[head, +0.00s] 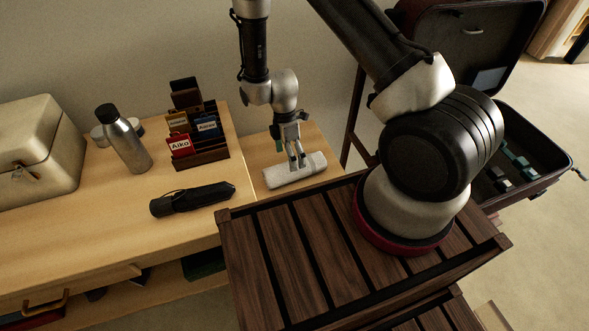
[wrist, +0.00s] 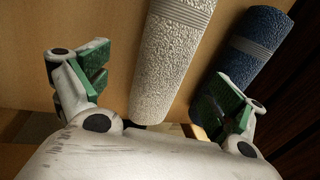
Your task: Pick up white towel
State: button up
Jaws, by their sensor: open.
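The white towel (head: 297,171) is rolled and lies on the light wood table next to the dark slatted surface. In the wrist view the white towel (wrist: 172,55) runs lengthwise between the open fingers, with a striped band near its far end. My gripper (head: 297,160) is just above the towel in the head view, fingers pointing down. In the wrist view my gripper (wrist: 165,95) is open and empty, its green-padded fingers on either side of the towel's line. I cannot tell whether they touch it. A blue rolled towel (wrist: 252,48) lies to the right, partly behind the right finger.
The dark slatted surface (head: 290,260) is in front. An open suitcase (head: 541,150) is at the right.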

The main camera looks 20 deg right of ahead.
jog(key=x, duration=0.6)
jog(key=shift+d, duration=0.1)
jog(key=c, duration=1.2)
